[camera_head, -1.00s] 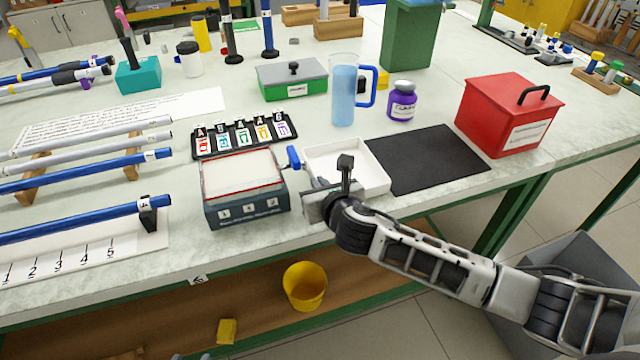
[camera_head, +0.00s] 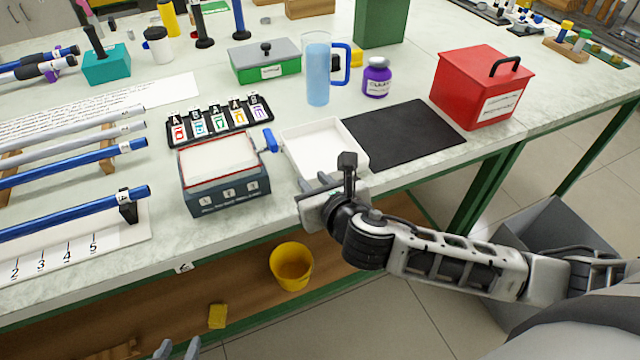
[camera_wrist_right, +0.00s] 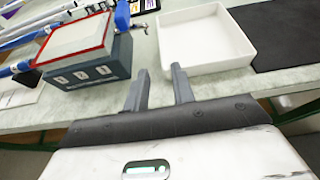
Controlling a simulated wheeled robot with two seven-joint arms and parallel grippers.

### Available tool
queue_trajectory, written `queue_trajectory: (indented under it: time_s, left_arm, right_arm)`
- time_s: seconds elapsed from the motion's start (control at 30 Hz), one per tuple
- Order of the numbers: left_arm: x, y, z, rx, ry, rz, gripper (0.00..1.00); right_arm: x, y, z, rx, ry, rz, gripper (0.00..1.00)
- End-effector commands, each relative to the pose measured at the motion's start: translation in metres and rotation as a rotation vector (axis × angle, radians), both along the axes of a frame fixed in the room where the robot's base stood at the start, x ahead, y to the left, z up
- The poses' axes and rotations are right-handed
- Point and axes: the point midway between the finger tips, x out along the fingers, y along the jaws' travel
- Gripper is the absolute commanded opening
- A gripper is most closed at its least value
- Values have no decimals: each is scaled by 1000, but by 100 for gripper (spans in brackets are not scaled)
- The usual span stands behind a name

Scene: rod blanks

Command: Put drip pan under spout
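The drip pan is probably the shallow white rectangular tray (camera_head: 362,168), empty on the bench; it also shows in the right wrist view (camera_wrist_right: 205,66). Left of it stands a dark grey box (camera_head: 228,196) with a white, red-rimmed top. A blue tap-like part (camera_head: 270,140), probably the spout, sticks out on its right side, beside the pan's left edge; it also shows in the right wrist view (camera_wrist_right: 122,16). My right gripper (camera_head: 315,182) is open and empty at the pan's front left corner, its fingers (camera_wrist_right: 160,70) apart. My left gripper (camera_head: 178,347) is open at the bottom edge, below the bench.
A black mat (camera_head: 405,135) lies right of the pan, with a red box (camera_head: 480,85) beyond. A blue pitcher (camera_head: 317,80) and purple jar (camera_head: 376,78) stand behind. A black rack of labelled cards (camera_head: 220,120) is behind the grey box. A yellow bucket (camera_head: 291,266) sits on the lower shelf.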

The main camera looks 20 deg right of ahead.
Motion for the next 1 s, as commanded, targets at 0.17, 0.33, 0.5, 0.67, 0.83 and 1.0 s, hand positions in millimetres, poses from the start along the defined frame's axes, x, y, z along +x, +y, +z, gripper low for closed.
queue_trajectory:
  time_s: [0.17,0.33,0.5,0.67,0.83,1.0]
  left_arm:
    - [0,0,1,-2,1,4,36]
    - [0,0,0,-1,4,4,36]
    - [0,0,-1,0,4,5,36]
    - [-1,1,-1,0,6,5,36]
    - [-1,1,-2,1,8,4,36]
    - [-3,1,-3,3,13,2,36]
  right_arm:
    - [-19,-1,8,0,1,1,25]
    - [-33,10,-6,216,63,-56,25]
    - [-66,35,-48,942,271,-338,25]
    - [-105,41,-85,1732,441,-807,25]
    - [-141,26,-112,2337,459,-1269,25]
    - [-159,14,-123,2613,407,-1493,25]
